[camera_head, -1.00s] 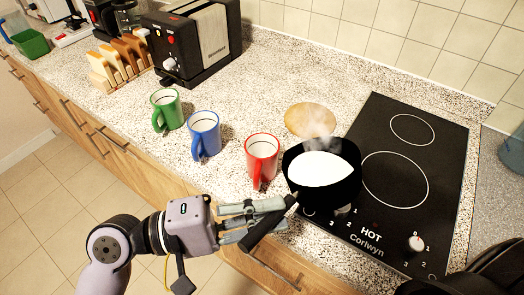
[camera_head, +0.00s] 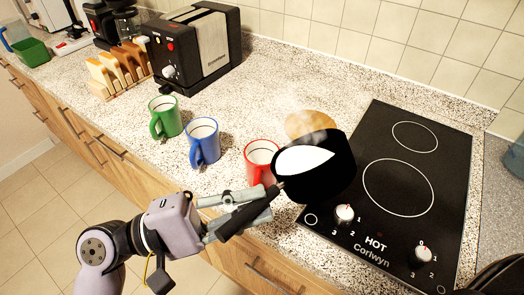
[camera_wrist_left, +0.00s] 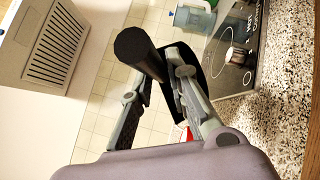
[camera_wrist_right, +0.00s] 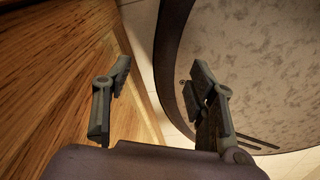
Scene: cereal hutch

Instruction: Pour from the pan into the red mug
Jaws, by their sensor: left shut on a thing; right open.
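The black pan (camera_head: 335,180) holds a white, steaming liquid (camera_head: 302,160). It hangs above the counter beside the hob and looks tilted, with the liquid surface off-centre. My left gripper (camera_head: 258,205) is shut on the pan's black handle, which also shows in the left wrist view (camera_wrist_left: 137,50). The red mug (camera_head: 259,160) stands upright on the counter just left of the pan. The pan covers part of its right side, and I cannot tell whether they touch. My right gripper (camera_wrist_right: 160,82) is open and empty in the right wrist view, outside the head view.
A blue mug (camera_head: 204,145) and a green mug (camera_head: 164,119) stand left of the red mug. A round wooden board (camera_head: 308,123) lies behind the pan. The black hob (camera_head: 402,228) is at right. A toaster (camera_head: 196,50) and toast rack (camera_head: 108,82) stand at the back left.

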